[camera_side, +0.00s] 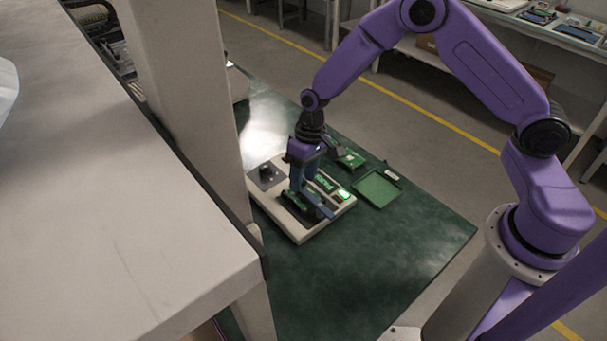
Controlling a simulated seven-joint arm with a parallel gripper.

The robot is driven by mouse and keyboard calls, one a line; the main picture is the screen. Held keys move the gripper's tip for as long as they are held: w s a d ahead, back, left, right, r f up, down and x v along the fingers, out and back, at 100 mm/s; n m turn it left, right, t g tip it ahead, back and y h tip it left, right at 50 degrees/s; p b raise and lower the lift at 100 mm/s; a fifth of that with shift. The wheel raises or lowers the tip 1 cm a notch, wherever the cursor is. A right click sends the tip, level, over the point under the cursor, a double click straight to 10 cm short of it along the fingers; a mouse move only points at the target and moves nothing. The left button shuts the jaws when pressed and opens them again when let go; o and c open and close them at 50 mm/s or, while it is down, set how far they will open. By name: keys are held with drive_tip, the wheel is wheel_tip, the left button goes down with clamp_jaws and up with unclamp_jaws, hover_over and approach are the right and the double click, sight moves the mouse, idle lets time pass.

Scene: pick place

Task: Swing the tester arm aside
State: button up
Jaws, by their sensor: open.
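The tester (303,228) is a pale box on the green mat, with a dark knob at its left and a lit green display (343,194) at its right. A dark blue bar (319,206), which looks like the tester arm, lies low over the tester's front part. My gripper (299,188) points down over the middle of the tester and is open. Its fingers overlap the bar and the dark fixture beneath in this view, so I cannot tell whether they touch. The fixture's contents are partly hidden.
A green tray (377,189) lies right of the tester, and a small green board (350,159) lies behind it. The green mat (400,235) is clear at front right. A pale post (190,90) and a grey table (90,200) block the left side of the view.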

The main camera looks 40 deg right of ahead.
clamp_jaws()
drive_tip(key=a+n, duration=0.1)
drive_tip(key=n, duration=0.1)
drive_tip(key=a+n, duration=0.1)
drive_tip(key=n, duration=0.1)
drive_tip(key=shift+s+a+g, duration=0.15)
drive_tip(key=shift+a+g, duration=0.05)
drive_tip(key=shift+g, duration=0.2)
drive_tip(key=a+n, duration=0.1)
drive_tip(key=s+n, duration=0.1)
drive_tip(key=n, duration=0.1)
drive_tip(key=shift+a+n+h, duration=0.3)
drive_tip(key=shift+a+h, duration=0.1)
drive_tip(key=n, duration=0.1)
drive_tip(key=s+a+n, duration=0.1)
drive_tip(key=n, duration=0.1)
drive_tip(key=s+a+n+g+h, duration=0.1)
drive_tip(key=n, duration=0.1)
drive_tip(key=shift+s, duration=0.1)
drive_tip(key=shift+s+a+n+h, duration=0.2)
drive_tip(key=shift+s+n, duration=0.5)
drive_tip(key=shift+n, duration=0.7)
drive_tip(key=shift+s+a+n+h, duration=0.2)
drive_tip(key=shift+s+n, duration=0.5)
drive_tip(key=shift+n, duration=0.7)
unclamp_jaws()
